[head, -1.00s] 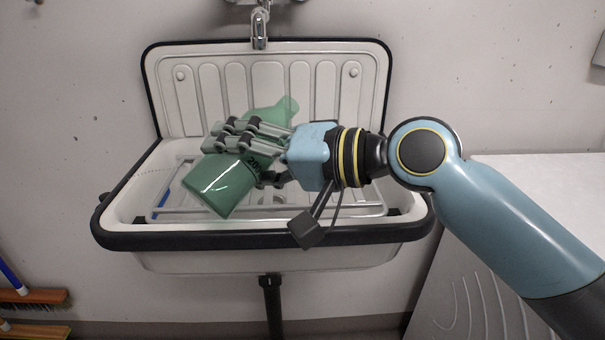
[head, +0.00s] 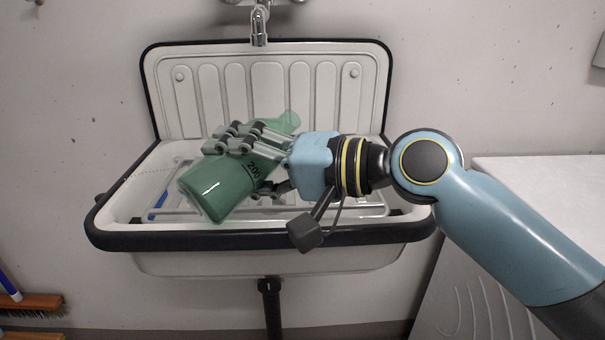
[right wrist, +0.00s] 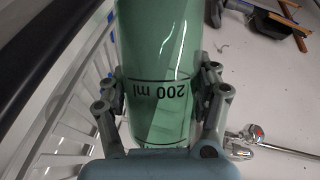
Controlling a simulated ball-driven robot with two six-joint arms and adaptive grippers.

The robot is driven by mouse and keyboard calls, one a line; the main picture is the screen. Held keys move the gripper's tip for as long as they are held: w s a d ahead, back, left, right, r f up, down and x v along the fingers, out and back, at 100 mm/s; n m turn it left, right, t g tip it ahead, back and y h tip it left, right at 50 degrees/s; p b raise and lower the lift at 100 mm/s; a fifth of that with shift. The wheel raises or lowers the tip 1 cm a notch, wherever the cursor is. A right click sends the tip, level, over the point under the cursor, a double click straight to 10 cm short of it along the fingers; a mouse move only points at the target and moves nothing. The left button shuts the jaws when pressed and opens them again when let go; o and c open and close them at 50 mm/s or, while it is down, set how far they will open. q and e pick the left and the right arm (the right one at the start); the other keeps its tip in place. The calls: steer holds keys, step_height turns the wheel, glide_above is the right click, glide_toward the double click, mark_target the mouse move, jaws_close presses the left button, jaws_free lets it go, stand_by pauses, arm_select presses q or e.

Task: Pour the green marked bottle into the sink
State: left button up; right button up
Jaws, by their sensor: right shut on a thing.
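The green bottle (head: 217,188) is held above the white sink (head: 150,207) in the head view. It is tilted, with its base to the lower left and its narrow mouth to the upper right. My right gripper (head: 250,160) is shut around its middle. In the right wrist view the bottle (right wrist: 160,45) shows a black "200 ml" mark, with fingers of my right gripper (right wrist: 160,100) on both sides of it. My left gripper is not in view.
A faucet (head: 259,25) hangs on the wall above the sink's ribbed back. A metal rack (head: 345,208) lies across the basin. A white counter (head: 540,190) stands at the right, and brushes (head: 32,305) are at the lower left.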

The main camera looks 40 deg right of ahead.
mark_target(259, 122)
steer(key=shift+w+d+f+m+b, duration=0.15)
steer(key=shift+d+f+m+b, duration=0.2)
steer(key=shift+f+m+b, duration=0.25)
stand_by(0.3)
steer(key=shift+r+m+y, duration=0.1)
steer(key=shift+m+y, duration=0.4)
steer(key=shift+m, duration=0.2)
stand_by(0.4)
steer(key=shift+d+m+t+b, duration=0.2)
steer(key=shift+m+t+b, duration=0.2)
steer(key=shift+m, duration=0.3)
stand_by(0.4)
steer(key=shift+w+d+r+m+y, duration=0.1)
steer(key=shift+d+r+m+y, duration=0.1)
steer(key=shift+r+m, duration=0.2)
steer(key=shift+d+r+m+y, duration=0.1)
steer(key=shift+r+m+y, duration=0.1)
steer(key=shift+r+m, duration=0.2)
steer(key=shift+w+d+r+m+t+p, duration=0.1)
steer(key=shift+d+r+m+t+p, duration=0.2)
steer(key=shift+r+m+t, duration=0.35)
stand_by(0.6)
steer(key=shift+w+d+r+m+t, duration=0.1)
steer(key=shift+d+r+m+t, duration=0.1)
steer(key=shift+d+r+m, duration=0.4)
steer(key=shift+w+d+r+m+t, duration=0.15)
steer(key=shift+r+m, duration=0.2)
steer(key=shift+m, duration=0.5)
stand_by(1.1)
